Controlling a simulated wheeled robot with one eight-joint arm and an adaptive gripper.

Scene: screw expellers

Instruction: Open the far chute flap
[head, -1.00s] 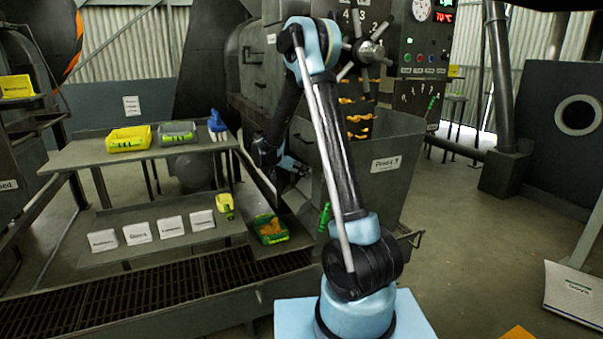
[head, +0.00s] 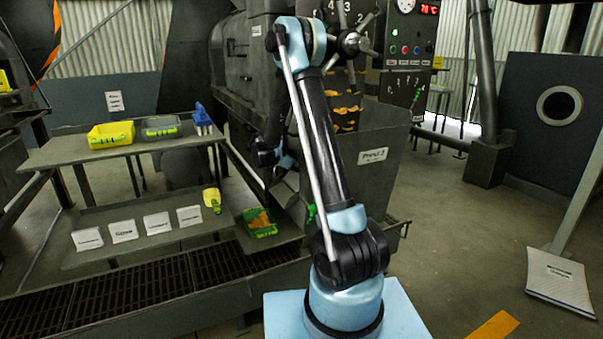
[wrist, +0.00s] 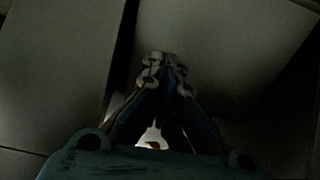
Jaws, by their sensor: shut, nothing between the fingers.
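My gripper (head: 284,172) is low at the side of the grey press, left of the bin labelled "Press 2" (head: 388,140), partly in shadow. In the wrist view my gripper (wrist: 168,64) is shut and empty, its fingertips close together. A dark grey panel (wrist: 215,45) fills the view beyond the fingertips, and a paler panel (wrist: 55,70) stands to the left with a dark gap between them. I cannot tell which surface is the far chute flap, nor whether the fingers touch a panel. A green handle-like piece (head: 311,214) shows beside my arm.
A green crate with orange contents (head: 260,222) sits below my gripper. A floor grating (head: 110,298) lies in front.

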